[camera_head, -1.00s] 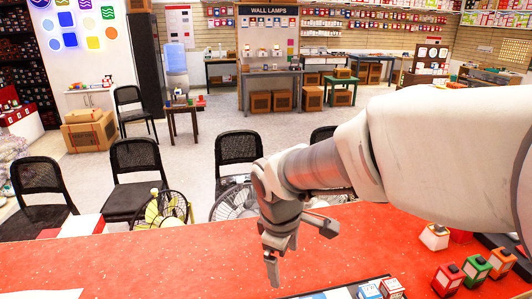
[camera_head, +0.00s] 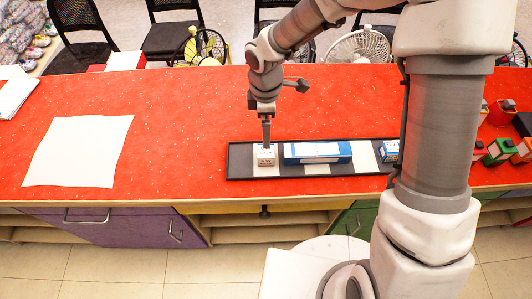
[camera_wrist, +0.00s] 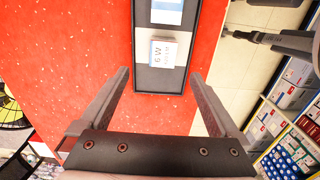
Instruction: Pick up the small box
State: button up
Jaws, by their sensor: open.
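A small white box (camera_head: 265,156) with dark print sits at the left end of a black tray (camera_head: 237,162) on the red counter. It also shows in the wrist view (camera_wrist: 163,52), just beyond and between my fingertips. My gripper (camera_head: 266,140) points down over this box, its tip close to the box top in the head view. In the wrist view my gripper (camera_wrist: 161,76) has its two fingers wide apart with nothing between them. The exact height gap cannot be told. Another small blue-and-white box (camera_head: 389,150) sits toward the tray's right.
A long blue-and-white box (camera_head: 318,152) lies to the right of the small white box on the tray. A white sheet (camera_head: 78,151) lies on the counter at left. Coloured boxes (camera_head: 500,151) stand at far right.

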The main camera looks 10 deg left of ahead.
aim_at(266, 151)
notch_tip(266, 151, down, 6)
jog(key=shift+f, duration=0.15)
jog(key=shift+s+f, duration=0.15)
jog(key=shift+f, duration=1.2)
jog(key=shift+s+f, duration=0.15)
jog(key=shift+f, duration=1.15)
jog(key=c, duration=1.4)
jog(key=shift+c, duration=0.2)
jog(key=shift+r, duration=0.1)
jog(key=shift+r, duration=0.5)
jog(key=r, duration=0.2)
jog(key=d+r, duration=0.1)
jog(key=shift+w+r, duration=0.25)
jog(key=shift+r, duration=0.1)
jog(key=w+d+r, duration=0.4)
jog(key=d+r, duration=0.2)
jog(key=d, duration=0.4)
